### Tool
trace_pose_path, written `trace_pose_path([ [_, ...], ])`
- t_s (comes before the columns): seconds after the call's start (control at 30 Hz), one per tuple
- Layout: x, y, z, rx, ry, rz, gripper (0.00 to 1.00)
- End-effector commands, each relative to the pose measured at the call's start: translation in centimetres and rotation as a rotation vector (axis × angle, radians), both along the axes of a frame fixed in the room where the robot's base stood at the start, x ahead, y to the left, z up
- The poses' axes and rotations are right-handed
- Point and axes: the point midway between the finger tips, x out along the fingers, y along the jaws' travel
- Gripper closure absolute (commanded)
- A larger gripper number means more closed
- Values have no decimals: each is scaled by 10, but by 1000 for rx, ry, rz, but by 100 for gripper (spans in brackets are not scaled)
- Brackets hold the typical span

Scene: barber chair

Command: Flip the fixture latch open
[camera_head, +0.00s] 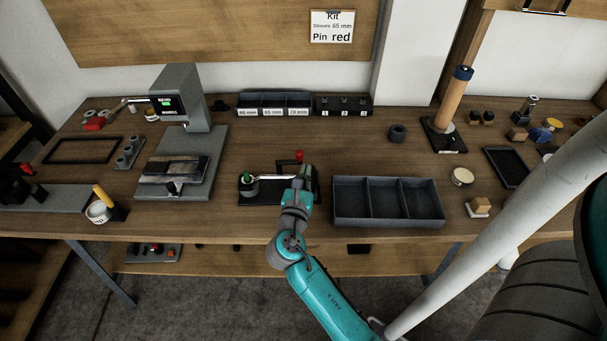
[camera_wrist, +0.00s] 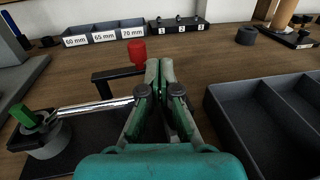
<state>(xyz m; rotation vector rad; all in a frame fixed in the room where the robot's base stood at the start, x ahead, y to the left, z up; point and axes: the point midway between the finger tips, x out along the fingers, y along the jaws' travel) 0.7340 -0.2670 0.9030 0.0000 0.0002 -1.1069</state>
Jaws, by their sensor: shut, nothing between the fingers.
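The fixture is a dark base plate (camera_wrist: 90,145) on the bench, near its front edge. A round grey block with a green tab (camera_wrist: 22,116) stands at its left end. A silver bar (camera_wrist: 95,107) runs from the block toward my gripper. Behind the bar is a dark bracket with a red knob (camera_wrist: 138,51), which also shows in the head view (camera_head: 299,156). My gripper (camera_wrist: 160,66) is shut and empty, with its fingers just right of the red knob in the wrist view. It also shows over the fixture's right end in the head view (camera_head: 306,172). Whether it touches the bar or bracket I cannot tell.
A grey three-compartment tray (camera_head: 388,221) stands close on the right of my gripper. A press-like machine (camera_head: 183,100) is on the left. Labelled bins (camera_head: 273,111) stand at the back. Bare bench lies between the fixture and the bins.

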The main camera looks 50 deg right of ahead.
Motion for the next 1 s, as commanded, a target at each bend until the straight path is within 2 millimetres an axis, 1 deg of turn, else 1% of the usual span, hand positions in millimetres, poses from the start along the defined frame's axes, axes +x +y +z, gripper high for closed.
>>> trace_pose_path([
  [0.03,0,0,0,0,0,-1,100],
  [0.27,-21,19,-1,0,2,1,100],
  [0.6,-60,53,0,0,1,3,100],
  [0.7,-68,60,0,-1,2,2,100],
  [0.83,-74,65,0,0,1,1,100],
  [1.0,-76,66,0,0,0,0,100],
])
